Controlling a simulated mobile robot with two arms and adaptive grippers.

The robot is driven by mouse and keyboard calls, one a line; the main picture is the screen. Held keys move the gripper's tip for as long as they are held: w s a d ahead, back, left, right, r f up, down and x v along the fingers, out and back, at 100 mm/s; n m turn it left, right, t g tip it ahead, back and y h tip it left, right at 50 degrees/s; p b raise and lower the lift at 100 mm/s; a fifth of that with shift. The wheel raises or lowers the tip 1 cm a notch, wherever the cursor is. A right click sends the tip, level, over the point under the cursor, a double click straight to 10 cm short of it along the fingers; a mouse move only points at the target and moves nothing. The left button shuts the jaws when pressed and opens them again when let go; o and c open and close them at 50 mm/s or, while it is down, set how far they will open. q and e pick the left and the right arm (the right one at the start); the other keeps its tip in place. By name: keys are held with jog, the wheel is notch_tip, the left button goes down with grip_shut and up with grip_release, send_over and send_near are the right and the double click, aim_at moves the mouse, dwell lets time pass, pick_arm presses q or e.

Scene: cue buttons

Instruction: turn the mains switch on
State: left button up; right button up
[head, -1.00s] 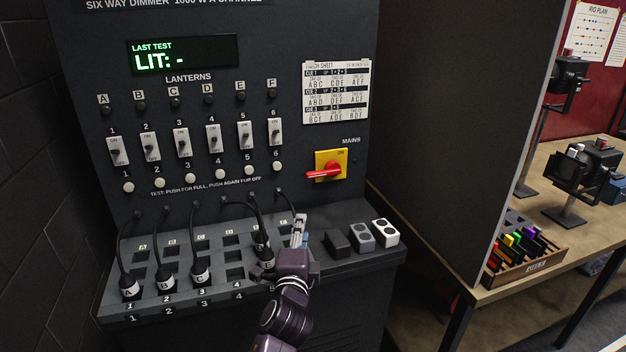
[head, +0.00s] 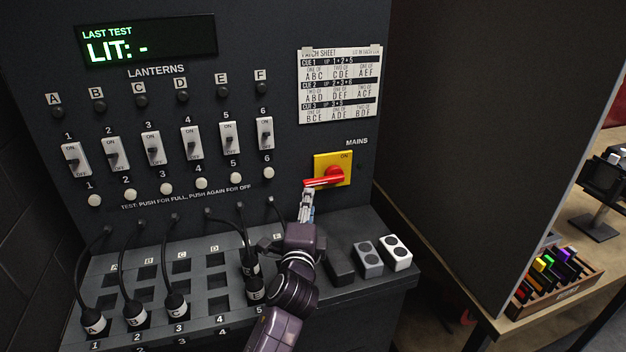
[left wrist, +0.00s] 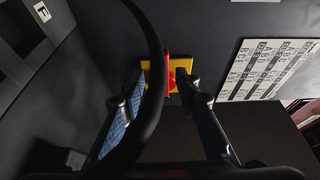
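The mains switch is a yellow plate (head: 342,160) with a red rotary handle (head: 326,181) under the MAINS label. The handle lies about level, its end to the left; ON is printed at the plate's top. My left gripper (head: 307,197) is just below the handle's left end. In the left wrist view the two fingers of my left gripper (left wrist: 160,96) are apart, with the red handle (left wrist: 168,80) ahead between them. Whether they touch it I cannot tell. A black cable (left wrist: 156,60) crosses that view and hides part of the switch. My right gripper is not in view.
Several cables hang from the panel left of my arm, some ending in plugs (head: 176,305) on the sloped patch shelf. Dark, grey and white blocks (head: 397,253) sit right of my arm. Rocker switches (head: 228,138) and white buttons (head: 201,183) line the panel.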

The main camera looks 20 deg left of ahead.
aim_at(312, 185)
pick_arm(q)
jog(key=x, duration=0.2)
jog(key=r+p+x, duration=0.1)
jog(key=x, duration=0.1)
jog(key=shift+f+x, duration=0.25)
jog(key=shift+x, duration=0.8)
jog(key=shift+w, duration=0.3)
jog(key=shift+r, duration=0.1)
grip_shut()
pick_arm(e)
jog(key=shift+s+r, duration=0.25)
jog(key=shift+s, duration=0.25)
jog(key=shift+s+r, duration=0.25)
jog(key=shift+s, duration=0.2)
